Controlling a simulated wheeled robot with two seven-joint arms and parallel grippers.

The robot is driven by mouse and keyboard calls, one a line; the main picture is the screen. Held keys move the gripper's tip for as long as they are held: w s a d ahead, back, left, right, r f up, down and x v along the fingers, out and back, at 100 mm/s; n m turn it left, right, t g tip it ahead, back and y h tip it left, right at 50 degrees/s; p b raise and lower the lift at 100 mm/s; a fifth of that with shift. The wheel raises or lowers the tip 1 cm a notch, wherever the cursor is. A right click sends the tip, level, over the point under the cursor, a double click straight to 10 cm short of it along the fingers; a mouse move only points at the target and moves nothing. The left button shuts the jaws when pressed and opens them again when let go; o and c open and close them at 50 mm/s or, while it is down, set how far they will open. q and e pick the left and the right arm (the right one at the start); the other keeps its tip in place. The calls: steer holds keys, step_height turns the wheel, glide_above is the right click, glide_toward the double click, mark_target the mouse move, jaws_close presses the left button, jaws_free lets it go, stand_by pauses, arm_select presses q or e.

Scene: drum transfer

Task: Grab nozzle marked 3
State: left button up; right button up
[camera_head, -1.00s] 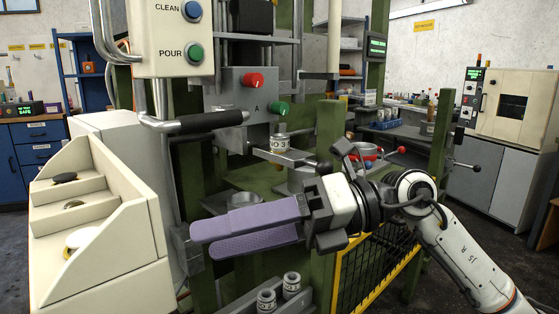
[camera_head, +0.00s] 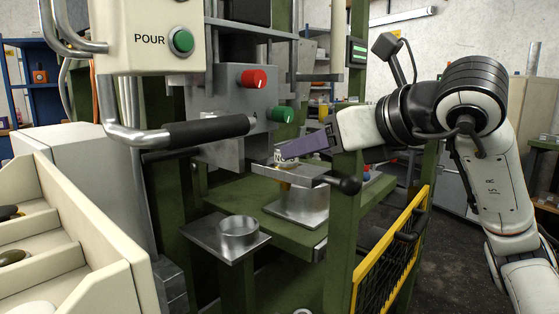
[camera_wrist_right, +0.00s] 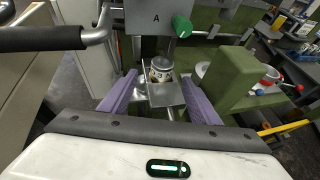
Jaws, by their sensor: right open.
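A small metal nozzle with a pale printed label (camera_wrist_right: 161,70) sits upright in the flat metal holder (camera_wrist_right: 166,94) under the grey block in the right wrist view. I cannot read its number. In the head view the nozzle (camera_head: 280,158) shows just past the fingertips, partly hidden. My right gripper (camera_head: 284,152) has purple fingers and reaches in from the right at the holder's height. In the right wrist view its fingers (camera_wrist_right: 160,80) are open, one on each side of the holder and nozzle, and not closed on it. My left gripper is not in view.
A grey block with a red knob (camera_head: 254,78) and green knob (camera_head: 280,114) is above. A black-gripped handle (camera_head: 207,130) crosses at left. A green post (camera_head: 346,210) and yellow guard (camera_head: 391,258) stand close by the right arm. A metal cup (camera_head: 238,229) sits below.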

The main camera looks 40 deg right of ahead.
mark_target(296, 169)
steer(key=shift+x, duration=0.8)
steer(key=shift+w+d+f, duration=0.1)
steer(key=shift+w+f, duration=0.1)
steer(key=shift+w, duration=0.05)
steer(key=x, duration=0.3)
steer(key=shift+w+d, duration=0.2)
steer(key=shift+w, duration=0.15)
steer(key=shift+w+f, duration=0.25)
steer(key=shift+w, duration=0.15)
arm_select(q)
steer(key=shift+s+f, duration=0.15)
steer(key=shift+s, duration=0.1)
arm_select(e)
steer(key=c, duration=1.2)
arm_select(q)
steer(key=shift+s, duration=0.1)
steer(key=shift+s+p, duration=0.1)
steer(key=shift+p, duration=0.2)
arm_select(e)
steer(key=shift+r, duration=0.1)
